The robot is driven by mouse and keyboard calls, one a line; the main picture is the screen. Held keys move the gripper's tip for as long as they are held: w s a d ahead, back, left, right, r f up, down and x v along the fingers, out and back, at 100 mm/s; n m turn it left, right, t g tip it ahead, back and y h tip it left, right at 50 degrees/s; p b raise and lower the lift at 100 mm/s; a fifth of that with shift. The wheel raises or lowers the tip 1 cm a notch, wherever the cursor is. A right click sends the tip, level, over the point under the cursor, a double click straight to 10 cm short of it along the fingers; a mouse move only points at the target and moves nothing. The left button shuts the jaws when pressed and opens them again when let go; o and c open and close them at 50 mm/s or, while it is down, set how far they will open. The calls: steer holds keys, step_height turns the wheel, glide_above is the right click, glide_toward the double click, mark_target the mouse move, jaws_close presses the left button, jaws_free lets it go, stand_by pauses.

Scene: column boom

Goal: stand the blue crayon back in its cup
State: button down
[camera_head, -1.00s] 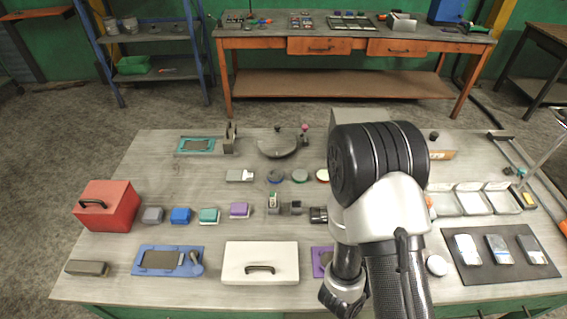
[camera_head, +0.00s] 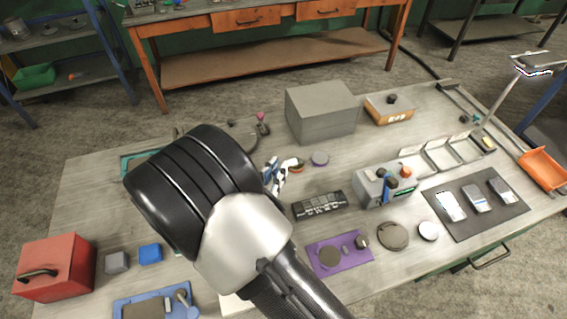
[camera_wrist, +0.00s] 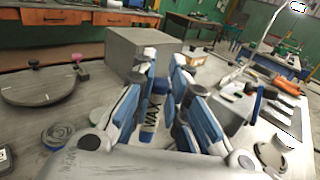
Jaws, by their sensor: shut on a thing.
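My gripper (camera_wrist: 164,84) is shut on the blue crayon (camera_wrist: 151,118), which has a blue end and a pale wrapper lettered "WAX". In the head view my gripper (camera_head: 274,175) is over the middle of the table, and the crayon cannot be made out there. A grey holder (camera_head: 372,197) stands to the right of my gripper, with blue, green and orange items in its top. It also shows in the wrist view (camera_wrist: 228,112). I cannot tell which thing is the crayon's cup.
A large grey box (camera_head: 320,115) stands behind my gripper. A black tray (camera_head: 320,205) and a purple mat (camera_head: 326,262) lie in front. Phone-like items lie on a dark mat (camera_head: 470,222) at right. A red box (camera_head: 60,266) stands at far left.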

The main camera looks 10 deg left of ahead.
steer(key=shift+s+f+b, duration=0.2)
steer(key=shift+f+b, duration=0.25)
steer(key=shift+f, duration=0.15)
steer(key=shift+f+b, duration=3)
steer(key=shift+f, duration=0.95)
steer(key=c, duration=1.5)
jaws_free()
steer(key=shift+a, duration=0.1)
steer(key=v, duration=1.2)
steer(key=shift+r, duration=0.1)
steer(key=shift+w, duration=0.1)
